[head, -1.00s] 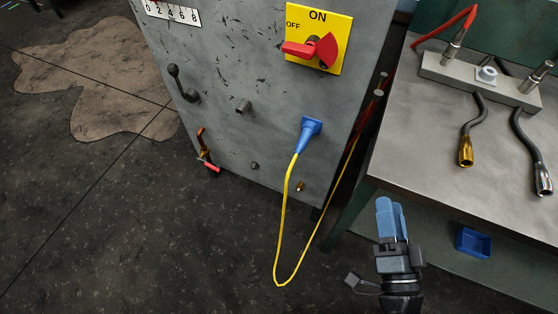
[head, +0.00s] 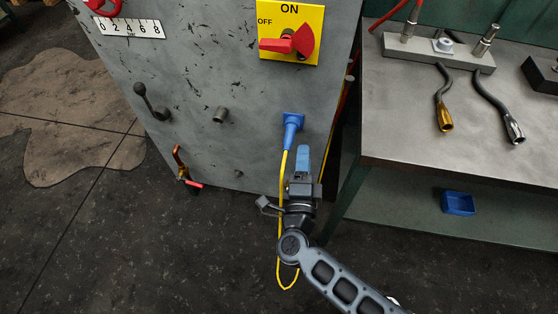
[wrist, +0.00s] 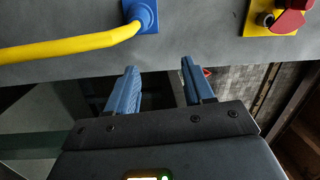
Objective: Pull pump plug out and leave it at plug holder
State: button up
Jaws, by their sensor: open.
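The blue pump plug (head: 291,127) sits in the front face of the grey cabinet, with a yellow cable (head: 282,190) hanging from it in a loop toward the floor. In the wrist view the plug (wrist: 143,15) is at the top, left of centre, and its yellow cable (wrist: 70,47) runs off to the left. My gripper (head: 303,150) is just below and right of the plug in the head view. Its blue fingers (wrist: 158,72) are apart with nothing between them, and they do not touch the plug. I cannot make out which thing is the plug holder.
A red switch on a yellow plate (head: 290,35) is above the plug. A lever (head: 150,103) and a valve with a red handle (head: 185,170) are on the cabinet's left. A metal table (head: 400,130) stands right, with a blue bin (head: 458,203) on its lower shelf.

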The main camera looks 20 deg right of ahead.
aim_at(289, 139)
jog(key=w+a+m, duration=0.1)
jog(key=w+a+f+g, duration=0.1)
jog(key=w+a+f+m, duration=0.1)
jog(key=shift+w+a+m+g+h, duration=0.2)
jog(key=shift+w+m+g+h, duration=0.1)
jog(key=shift+w+h, duration=0.1)
jog(key=shift+b+x, duration=1.45)
jog(key=shift+x, duration=2)
grip_shut()
